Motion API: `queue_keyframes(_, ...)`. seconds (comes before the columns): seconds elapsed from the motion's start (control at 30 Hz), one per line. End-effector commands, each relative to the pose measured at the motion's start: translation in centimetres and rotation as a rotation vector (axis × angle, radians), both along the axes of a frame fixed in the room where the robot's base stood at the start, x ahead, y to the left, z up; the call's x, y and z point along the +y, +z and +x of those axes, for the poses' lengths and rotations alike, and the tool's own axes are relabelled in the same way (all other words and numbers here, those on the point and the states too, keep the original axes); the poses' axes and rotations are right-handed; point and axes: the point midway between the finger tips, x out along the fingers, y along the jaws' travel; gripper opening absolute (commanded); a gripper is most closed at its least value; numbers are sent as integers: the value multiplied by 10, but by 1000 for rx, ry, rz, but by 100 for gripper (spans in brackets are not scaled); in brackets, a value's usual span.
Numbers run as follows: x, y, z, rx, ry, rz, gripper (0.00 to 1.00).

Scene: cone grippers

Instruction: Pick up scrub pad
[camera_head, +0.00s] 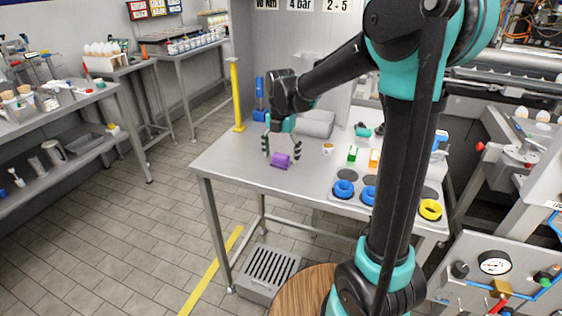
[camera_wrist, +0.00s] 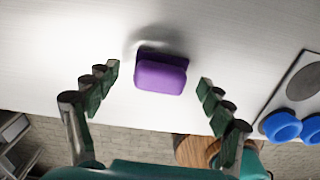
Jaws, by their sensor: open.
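The scrub pad (camera_head: 280,161) is a purple block lying on the metal table (camera_head: 236,164), towards its left side. In the wrist view the purple pad (camera_wrist: 161,73) sits at the upper middle, with a darker purple top layer. My gripper (camera_head: 282,153) is just above the pad, pointing down. In the wrist view its two segmented fingers (camera_wrist: 160,82) are wide apart, one on each side of the pad, with a visible gap on both sides. The gripper is open and holds nothing.
A small cup (camera_head: 328,149) and a green block (camera_head: 352,154) stand right of the pad. A grey cylinder (camera_head: 315,123) lies behind. The table around the pad is clear.

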Motion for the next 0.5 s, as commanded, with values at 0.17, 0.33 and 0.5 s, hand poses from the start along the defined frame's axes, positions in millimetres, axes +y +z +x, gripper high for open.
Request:
queue_keyframes(0.17, 0, -8, 0, 0, 0, 0, 81)
queue_keyframes(0.33, 0, -7, 0, 0, 0, 0, 80)
queue_keyframes(0.5, 0, -7, 0, 0, 0, 0, 59)
